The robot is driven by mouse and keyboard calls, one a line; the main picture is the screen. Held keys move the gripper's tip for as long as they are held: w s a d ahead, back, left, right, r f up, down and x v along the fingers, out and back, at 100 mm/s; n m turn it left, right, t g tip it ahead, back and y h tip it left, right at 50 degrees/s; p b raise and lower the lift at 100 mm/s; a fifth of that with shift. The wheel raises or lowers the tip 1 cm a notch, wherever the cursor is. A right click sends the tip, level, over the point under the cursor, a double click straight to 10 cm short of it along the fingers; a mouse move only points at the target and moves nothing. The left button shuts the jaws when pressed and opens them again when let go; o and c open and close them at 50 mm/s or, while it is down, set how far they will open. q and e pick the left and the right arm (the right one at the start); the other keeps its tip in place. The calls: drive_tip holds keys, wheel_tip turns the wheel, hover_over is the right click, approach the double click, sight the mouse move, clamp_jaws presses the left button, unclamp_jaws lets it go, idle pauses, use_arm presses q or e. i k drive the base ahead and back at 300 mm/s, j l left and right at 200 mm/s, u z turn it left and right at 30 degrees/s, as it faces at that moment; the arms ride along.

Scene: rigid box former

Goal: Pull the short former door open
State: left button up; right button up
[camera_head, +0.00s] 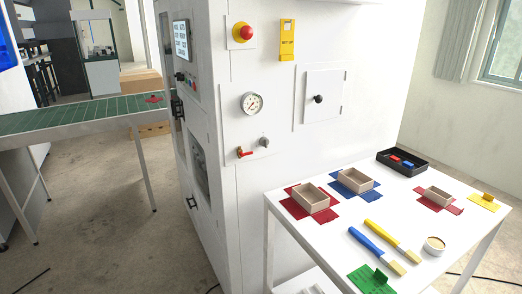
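The white box former (290,180) fills the middle of the view. On its wide face is a small square door panel (335,92) with a round black knob (318,98); it looks shut. The narrow left face has a tall upper door with a window (200,160) and a black handle (177,107). Lower on that face is another black handle (191,202) on a lower panel, seen at a steep angle. I cannot tell for sure which of these is the short former door. All look closed. Neither of my grippers is in view.
A white table (400,235) at the right holds box trays, coloured blanks, brushes and a black bin (402,162). A green conveyor (80,116) stands at the left. A red emergency button (243,32) and gauge (251,104) are on the machine. Floor (120,240) left of it is mostly clear.

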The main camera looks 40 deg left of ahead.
sight(195, 119)
drive_tip(key=u, duration=1.7)
drive_tip(key=i+j+z, duration=0.1)
drive_tip(key=z, duration=0.7)
drive_tip(key=i+j+z, duration=0.2)
drive_tip(key=j, duration=0.15)
drive_tip(key=i+j+z, duration=0.15)
drive_tip(key=j, duration=0.2)
drive_tip(key=i+j+z, duration=0.2)
drive_tip(key=j, duration=0.2)
drive_tip(key=j+z, duration=0.2)
drive_tip(key=j, duration=0.2)
drive_tip(key=i+j+z, duration=0.15)
drive_tip(key=j, duration=0.3)
